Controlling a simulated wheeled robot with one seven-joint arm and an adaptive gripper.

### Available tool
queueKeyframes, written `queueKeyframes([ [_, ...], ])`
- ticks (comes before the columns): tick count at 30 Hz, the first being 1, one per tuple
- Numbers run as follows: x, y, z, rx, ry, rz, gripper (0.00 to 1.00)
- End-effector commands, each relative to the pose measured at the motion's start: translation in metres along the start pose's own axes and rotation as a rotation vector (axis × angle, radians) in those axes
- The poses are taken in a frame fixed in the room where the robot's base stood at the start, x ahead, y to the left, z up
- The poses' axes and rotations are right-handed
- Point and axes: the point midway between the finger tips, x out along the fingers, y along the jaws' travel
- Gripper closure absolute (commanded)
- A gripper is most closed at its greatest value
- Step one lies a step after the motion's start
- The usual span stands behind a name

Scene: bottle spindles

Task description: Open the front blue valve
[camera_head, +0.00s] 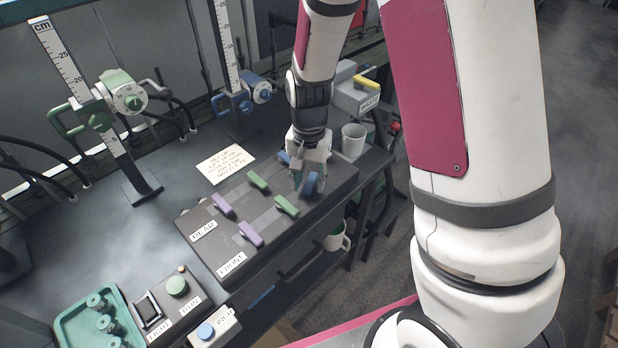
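A dark valve panel lies on the bench in the middle of the view, with labels that seem to read REAR and FRONT at its left end. The front row has a purple handle (250,234), a green handle (287,206) and the front blue valve (311,185) at the right end. My gripper (303,178) points down at the front blue valve, very close to it or touching it. The gripper's fingers partly hide this handle, and their grip on it cannot be made out. The rear blue valve (283,157) shows just left of the gripper.
The rear row also has a purple handle (222,204) and a green handle (258,181). A grey cup (353,140) stands right of the gripper. A paper note (226,164) lies behind the panel. A green tray (68,322) and button boxes are at lower left.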

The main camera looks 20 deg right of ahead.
Motion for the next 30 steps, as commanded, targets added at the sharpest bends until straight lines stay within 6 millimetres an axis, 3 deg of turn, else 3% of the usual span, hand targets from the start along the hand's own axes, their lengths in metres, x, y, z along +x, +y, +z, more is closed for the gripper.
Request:
queueKeyframes([
  [2, 0.000, 0.000, 0.000, 0.000, 0.000, 0.000, 0.63],
  [7, 0.000, 0.000, 0.000, 0.000, 0.000, 0.000, 1.00],
  [14, -0.001, 0.000, 0.000, 0.017, 0.000, 0.000, 1.00],
  [24, -0.002, -0.010, -0.001, 0.391, 0.001, 0.002, 1.00],
  [30, -0.001, -0.013, -0.004, 0.492, 0.001, 0.000, 1.00],
])
